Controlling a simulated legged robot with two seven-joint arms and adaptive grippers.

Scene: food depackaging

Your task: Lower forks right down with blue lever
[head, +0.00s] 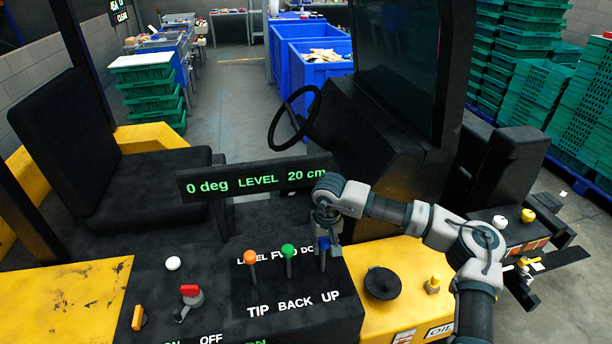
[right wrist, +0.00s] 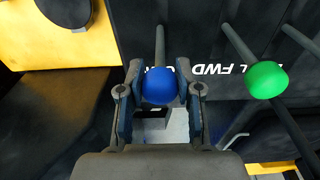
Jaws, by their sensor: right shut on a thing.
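The blue lever (head: 323,243) stands at the right end of a row of three levers on the black control panel, above the word UP. My right gripper (head: 328,236) is on it. In the right wrist view the blue knob (right wrist: 159,86) sits between the two fingers, and the gripper is shut on it. The green lever (head: 288,250) and the orange lever (head: 250,257) stand to its left, apart from the gripper. The display (head: 255,179) reads 0 deg, LEVEL, 20 cm. I cannot make out the forks. My left gripper is not in view.
A red switch (head: 190,291), a white knob (head: 173,264) and an orange switch (head: 138,317) are left of the levers. A black round cap (head: 382,283) is on the yellow body to the right. A steering wheel (head: 294,119) and blue bins (head: 322,72) are beyond.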

